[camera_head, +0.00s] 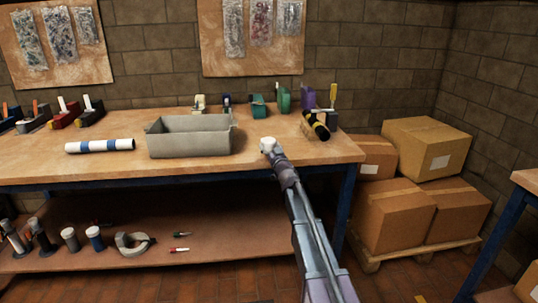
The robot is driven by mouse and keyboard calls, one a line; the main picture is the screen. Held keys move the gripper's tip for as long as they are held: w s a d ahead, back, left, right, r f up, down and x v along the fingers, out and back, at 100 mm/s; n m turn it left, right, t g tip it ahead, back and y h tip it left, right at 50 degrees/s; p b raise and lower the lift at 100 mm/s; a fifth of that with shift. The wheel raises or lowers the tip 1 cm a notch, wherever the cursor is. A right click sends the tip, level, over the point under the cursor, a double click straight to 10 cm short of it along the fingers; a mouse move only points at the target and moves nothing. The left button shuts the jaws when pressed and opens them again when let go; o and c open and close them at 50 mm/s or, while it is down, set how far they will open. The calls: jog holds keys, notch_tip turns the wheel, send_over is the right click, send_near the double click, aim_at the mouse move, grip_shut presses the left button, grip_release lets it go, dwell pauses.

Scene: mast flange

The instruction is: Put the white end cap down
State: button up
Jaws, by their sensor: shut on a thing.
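The white end cap (268,143) shows as a small pale piece at the tip of my arm, over the right part of the workbench top. My gripper (272,152) is shut on it. The gripper is small in the picture, and its fingers are hard to make out. Whether the cap touches the bench top (235,166) or hangs just above it, I cannot tell.
A grey bin (190,147) stands left of my gripper. Cardboard boxes (397,215) stand right of the bench.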

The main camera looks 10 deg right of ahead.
jog(key=shift+f+b, duration=1.05)
jog(key=shift+f, duration=0.35)
jog(key=shift+f, duration=0.1)
jog(key=o, duration=0.8)
jog(key=shift+s, duration=0.15)
jog(key=b+v, duration=0.3)
jog(key=v, duration=0.8)
jog(key=shift+s+d, duration=0.2)
jog(key=shift+s, duration=0.15)
